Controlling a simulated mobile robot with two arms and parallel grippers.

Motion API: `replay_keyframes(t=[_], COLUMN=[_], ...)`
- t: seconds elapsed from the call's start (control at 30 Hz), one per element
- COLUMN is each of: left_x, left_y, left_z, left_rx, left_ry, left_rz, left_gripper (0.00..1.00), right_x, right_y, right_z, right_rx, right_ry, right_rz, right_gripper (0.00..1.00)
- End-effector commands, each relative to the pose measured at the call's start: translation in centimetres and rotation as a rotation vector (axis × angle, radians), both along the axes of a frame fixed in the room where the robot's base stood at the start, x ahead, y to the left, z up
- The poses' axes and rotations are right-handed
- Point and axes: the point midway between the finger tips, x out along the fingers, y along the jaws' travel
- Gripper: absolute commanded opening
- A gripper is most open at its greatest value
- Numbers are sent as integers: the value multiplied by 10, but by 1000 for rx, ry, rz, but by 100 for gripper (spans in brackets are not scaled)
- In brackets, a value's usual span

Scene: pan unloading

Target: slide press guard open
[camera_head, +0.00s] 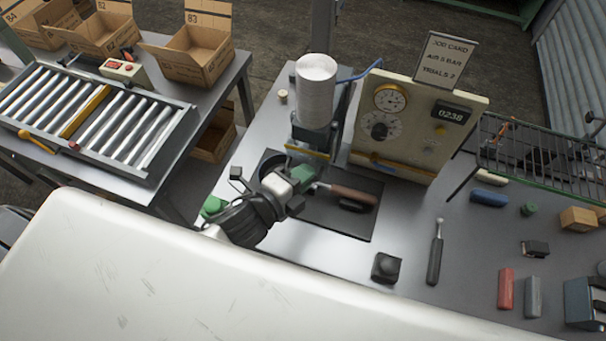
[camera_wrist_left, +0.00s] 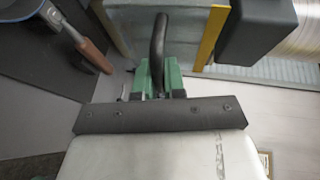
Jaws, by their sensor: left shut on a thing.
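The press (camera_head: 317,92) stands at the middle of the bench, with a white cylinder on top. Its guard shows as a clear panel (camera_wrist_left: 186,22) with a yellow edge strip (camera_wrist_left: 212,32) in the left wrist view; the yellow strip also shows in the head view (camera_head: 307,151). My left gripper (camera_head: 303,173), with green fingers (camera_wrist_left: 158,76), is shut on the guard's black curved handle (camera_wrist_left: 159,45). In the head view the arm hides this grip. A pan with a brown handle (camera_head: 352,194) lies to the right of the gripper. My right gripper is out of view.
A gauge panel (camera_head: 412,125) stands right of the press, with a job card above it. A wire rack (camera_head: 540,150) and several small blocks and tools occupy the right of the bench. A roller conveyor (camera_head: 90,115) and cardboard boxes are at left.

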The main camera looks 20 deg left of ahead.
Motion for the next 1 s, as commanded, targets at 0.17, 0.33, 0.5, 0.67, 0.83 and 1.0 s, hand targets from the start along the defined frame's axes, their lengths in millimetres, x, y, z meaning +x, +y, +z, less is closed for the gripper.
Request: replay_keyframes(t=[0.17, 0.33, 0.5, 0.67, 0.83, 1.0], left_x=[-1, -1, -3, -22, -54, -79], left_y=[0, 0, 1, 9, 24, 36], left_z=[-2, -2, -2, -2, 3, 10], left_rx=[-1, 0, 0, 0, 1, 1], left_ry=[4, 4, 5, 6, 8, 7], left_rz=[-1, 0, 0, -1, -1, -1], left_gripper=[33, 35, 35, 35, 35, 35], right_x=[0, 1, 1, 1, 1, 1], right_y=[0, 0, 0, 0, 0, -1], right_z=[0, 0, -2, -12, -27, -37], right_rx=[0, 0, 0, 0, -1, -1], right_ry=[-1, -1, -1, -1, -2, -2], right_rz=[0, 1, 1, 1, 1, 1], right_gripper=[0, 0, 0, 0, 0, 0])
